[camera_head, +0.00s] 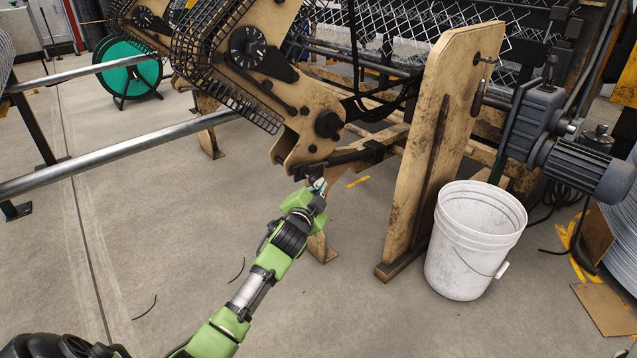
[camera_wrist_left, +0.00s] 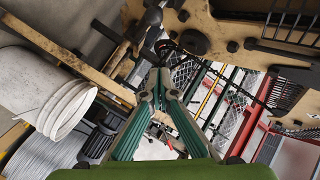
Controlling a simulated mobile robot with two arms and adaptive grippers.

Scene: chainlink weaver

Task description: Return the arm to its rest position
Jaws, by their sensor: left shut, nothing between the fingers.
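My left arm is green and black and comes in from the lower left in the head view. My left gripper (camera_head: 317,186) is just below the lower end of the tan machine arm (camera_head: 303,128). In the left wrist view, the left gripper (camera_wrist_left: 158,76) has its two green fingers brought together at the tips, with nothing between them. The tips appear close to the machine's dark fittings; I cannot tell whether they touch. My right gripper is not in view.
A white bucket (camera_head: 472,240) stands on the floor at right, beside a tan upright plate (camera_head: 436,150). A grey motor (camera_head: 570,150) sits above it. A metal rail (camera_head: 120,152) crosses at left. A green reel (camera_head: 128,70) stands behind.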

